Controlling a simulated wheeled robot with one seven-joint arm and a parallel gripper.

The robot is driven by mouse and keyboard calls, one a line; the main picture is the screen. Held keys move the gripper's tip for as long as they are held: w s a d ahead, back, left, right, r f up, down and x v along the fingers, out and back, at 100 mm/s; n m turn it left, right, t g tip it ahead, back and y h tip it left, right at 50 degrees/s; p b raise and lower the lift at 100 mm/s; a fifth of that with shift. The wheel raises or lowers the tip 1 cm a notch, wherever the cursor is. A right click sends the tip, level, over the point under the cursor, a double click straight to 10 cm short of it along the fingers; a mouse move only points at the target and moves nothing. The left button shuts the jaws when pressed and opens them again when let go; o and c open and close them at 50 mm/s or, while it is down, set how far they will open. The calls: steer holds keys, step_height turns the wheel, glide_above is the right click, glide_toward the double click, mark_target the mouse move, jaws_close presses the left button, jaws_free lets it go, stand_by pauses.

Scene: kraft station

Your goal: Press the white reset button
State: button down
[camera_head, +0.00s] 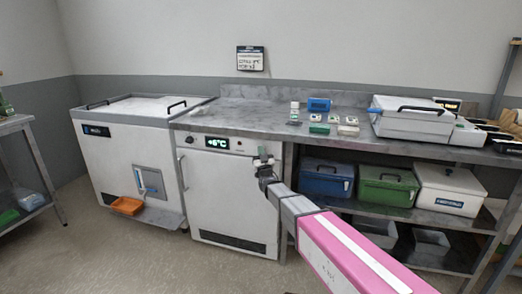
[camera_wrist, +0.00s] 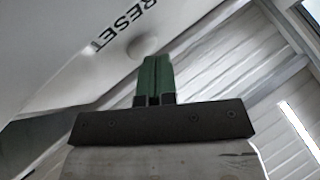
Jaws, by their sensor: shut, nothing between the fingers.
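The white reset button (camera_wrist: 146,43) shows in the wrist view as a pale round bump on a white panel, beside the printed word RESET (camera_wrist: 118,24). My gripper (camera_wrist: 155,62) has green fingers that are shut and empty. Its fingertips are just below and right of the button in that view; I cannot tell whether they touch it. In the head view my gripper (camera_head: 263,158) is in front of the upper right part of the white cabinet (camera_head: 225,200), right of its +6°C display (camera_head: 217,142). The button is not clearly visible there.
A grey worktop (camera_head: 250,115) runs above the cabinet and holds small boxes and a white case (camera_head: 410,122). Blue (camera_head: 326,180), green (camera_head: 388,188) and white bins (camera_head: 448,190) stand on the shelf to the right. A white chest (camera_head: 125,150) with an orange tray (camera_head: 127,205) stands at left.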

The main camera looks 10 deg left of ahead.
steer(key=shift+s, duration=0.8)
steer(key=s, duration=0.5)
steer(key=shift+a, duration=0.25)
stand_by(0.4)
